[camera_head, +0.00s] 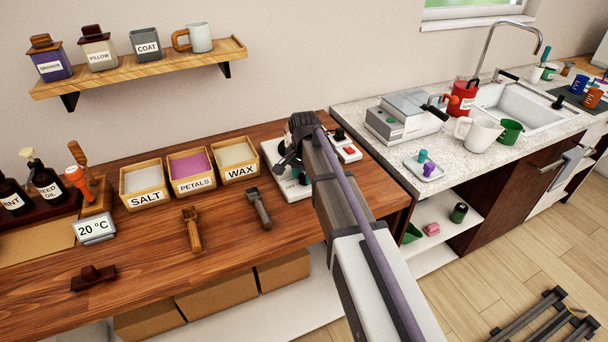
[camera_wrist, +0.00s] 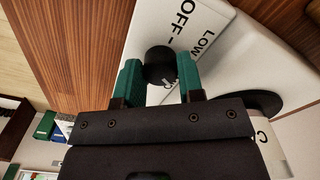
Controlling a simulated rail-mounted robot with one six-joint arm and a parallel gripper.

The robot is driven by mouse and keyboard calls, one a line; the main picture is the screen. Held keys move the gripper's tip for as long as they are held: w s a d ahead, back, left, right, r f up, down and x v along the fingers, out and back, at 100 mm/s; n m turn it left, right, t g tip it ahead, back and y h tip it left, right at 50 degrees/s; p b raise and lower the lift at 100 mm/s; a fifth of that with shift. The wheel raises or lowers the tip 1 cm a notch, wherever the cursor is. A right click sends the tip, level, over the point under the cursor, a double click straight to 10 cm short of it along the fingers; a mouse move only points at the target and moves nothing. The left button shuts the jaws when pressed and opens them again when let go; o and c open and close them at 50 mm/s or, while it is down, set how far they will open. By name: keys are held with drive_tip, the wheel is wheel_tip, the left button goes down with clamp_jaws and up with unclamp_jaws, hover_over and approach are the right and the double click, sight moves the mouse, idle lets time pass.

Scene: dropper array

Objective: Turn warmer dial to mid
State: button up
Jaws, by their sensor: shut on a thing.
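The warmer (camera_head: 272,154) is a white unit on the wooden counter, right of the wax box; my arm hides much of it in the head view. In the wrist view its white panel (camera_wrist: 228,30) shows the words OFF and LOW near a round black dial (camera_wrist: 160,60). My gripper (camera_wrist: 159,68) has its two green fingertips on either side of the dial, shut on it. In the head view the fingertips are mostly hidden behind my wrist.
Boxes of salt (camera_head: 145,201), petals (camera_head: 193,186) and wax (camera_head: 239,171) stand left of the warmer. Two scoops lie before them. A small white device with a red button (camera_head: 349,150) stands just right of my wrist. A 20 °C display (camera_head: 94,228) stands further left.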

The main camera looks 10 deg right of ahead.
sight(304, 176)
drive_tip(key=o, duration=0.6)
drive_tip(key=shift+o, duration=0.2)
wheel_tip(304, 176, up, 11)
drive_tip(key=p, duration=1)
drive_tip(key=shift+p, duration=0.4)
drive_tip(key=shift+f, duration=0.1)
